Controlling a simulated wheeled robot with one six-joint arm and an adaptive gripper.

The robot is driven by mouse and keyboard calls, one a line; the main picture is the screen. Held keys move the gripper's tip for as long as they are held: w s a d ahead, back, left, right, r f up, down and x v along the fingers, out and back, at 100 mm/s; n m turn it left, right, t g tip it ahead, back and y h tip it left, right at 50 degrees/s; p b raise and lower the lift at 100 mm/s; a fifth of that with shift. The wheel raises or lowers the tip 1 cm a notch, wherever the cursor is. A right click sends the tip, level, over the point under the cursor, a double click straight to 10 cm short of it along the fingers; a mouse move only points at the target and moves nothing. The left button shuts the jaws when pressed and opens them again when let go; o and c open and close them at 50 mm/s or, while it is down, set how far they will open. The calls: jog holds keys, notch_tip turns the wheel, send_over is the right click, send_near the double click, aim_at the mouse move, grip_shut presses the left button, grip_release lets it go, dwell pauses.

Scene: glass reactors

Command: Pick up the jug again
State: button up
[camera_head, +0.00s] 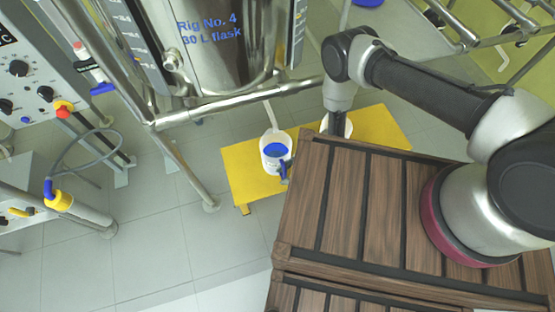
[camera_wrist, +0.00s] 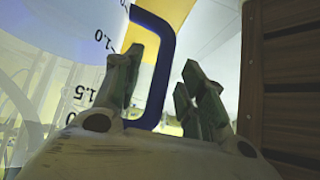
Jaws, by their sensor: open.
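The jug (camera_head: 275,152) stands upright on a low yellow stand (camera_head: 245,180), below the large metal vessel. Its inside looks blue, and its blue handle (camera_head: 284,173) points toward the wooden top. In the wrist view the jug's pale wall (camera_wrist: 65,65) with black scale marks fills the left side. The blue handle (camera_wrist: 158,65) runs between the two fingers of my gripper (camera_wrist: 165,78) in the picture. The fingers are apart, and I see no contact with the handle. In the head view my gripper is hidden behind the wooden top's edge.
The slatted wooden top (camera_head: 375,205) lies close to my gripper on the right. Metal frame tubes (camera_head: 240,104) and a vessel (camera_head: 215,45) marked Rig No. 4 stand above and behind the jug. Control panels (camera_head: 35,75) are at left.

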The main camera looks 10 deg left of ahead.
jog(key=shift+s+a+f, duration=0.15)
jog(key=shift+a+f, duration=0.1)
jog(key=shift+f, duration=0.05)
grip_shut()
jog(key=shift+r, duration=0.25)
dwell(0.3)
